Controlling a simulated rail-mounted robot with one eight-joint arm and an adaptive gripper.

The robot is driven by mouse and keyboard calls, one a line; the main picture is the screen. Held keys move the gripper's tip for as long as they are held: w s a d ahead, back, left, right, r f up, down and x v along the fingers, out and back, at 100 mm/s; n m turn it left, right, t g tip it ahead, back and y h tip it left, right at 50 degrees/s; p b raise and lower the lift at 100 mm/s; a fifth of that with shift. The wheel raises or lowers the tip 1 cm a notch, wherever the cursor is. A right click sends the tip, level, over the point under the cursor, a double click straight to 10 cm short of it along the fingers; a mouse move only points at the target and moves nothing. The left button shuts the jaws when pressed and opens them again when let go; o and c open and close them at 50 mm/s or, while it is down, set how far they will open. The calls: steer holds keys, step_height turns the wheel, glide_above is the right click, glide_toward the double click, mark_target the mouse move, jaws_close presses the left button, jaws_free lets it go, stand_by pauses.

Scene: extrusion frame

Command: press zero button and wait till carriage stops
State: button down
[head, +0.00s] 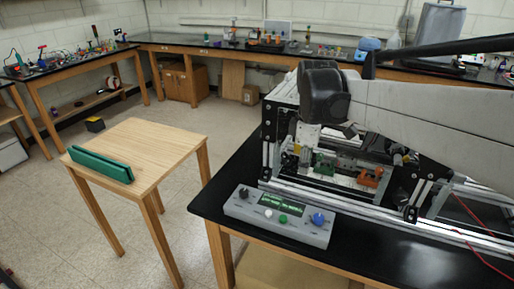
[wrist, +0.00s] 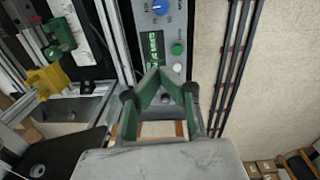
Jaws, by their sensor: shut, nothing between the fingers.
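The grey control box (head: 315,235) sits at the front left corner of the black bench. It carries a dark knob, a lit green display (head: 279,204), a white button (head: 268,213), a green button (head: 283,219) and a blue knob (head: 318,219). Labels are too small to read, so I cannot tell which is the zero button. In the wrist view my gripper (wrist: 165,84) is shut and empty, in front of the box, its fingers covering the box's lower part; the green button (wrist: 177,49) shows above them. Contact cannot be judged. I cannot tell which part is the carriage.
The extrusion frame (head: 267,140) stands behind the box, holding green (head: 323,163) and orange (head: 370,177) parts. Red wires lie at right. A wooden table (head: 150,145) with a green block (head: 100,164) stands left, across a floor gap.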

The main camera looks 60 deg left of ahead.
glide_above(270, 213)
steer(key=shift+s+f+m, duration=0.2)
steer(key=shift+f+m, duration=0.1)
steer(key=shift+f, duration=0.8)
steer(key=f+p, duration=0.1)
steer(key=f, duration=1.3)
steer(key=shift+w+p, duration=0.2)
steer(key=shift+p, duration=0.2)
steer(key=shift+f, duration=0.1)
steer(key=shift+f, duration=0.1)
